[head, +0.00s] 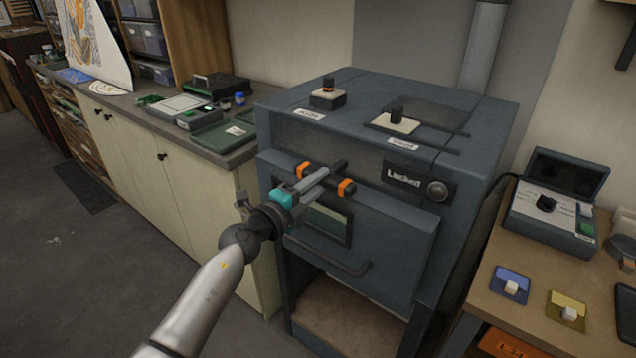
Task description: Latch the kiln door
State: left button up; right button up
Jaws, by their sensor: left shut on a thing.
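The kiln (475,190) is a dark blue-grey box. Its door (395,245) is a thick front panel with a small window (328,223) and a bent lower handle (350,268). A dark bar with orange bands (347,188) lies across the upper part of the door. My left gripper (322,178) is shut on this bar between the two bands, and its fingers hide part of it. To the right, a plate (405,182) reads "Locked", with a round grey knob (437,191) beside it. My right gripper is not in view.
A low open space (345,310) lies below the door. A side table (490,290) holds a control box (550,215). A cabinet counter (205,148) stands left.

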pick_arm(q)
grip_shut()
dwell(0.8)
jog(key=n+p, duration=1.1)
jog(key=n, duration=0.7)
dwell(0.4)
dwell(0.5)
jog(key=o, duration=0.8)
grip_release()
jog(key=shift+o, duration=0.2)
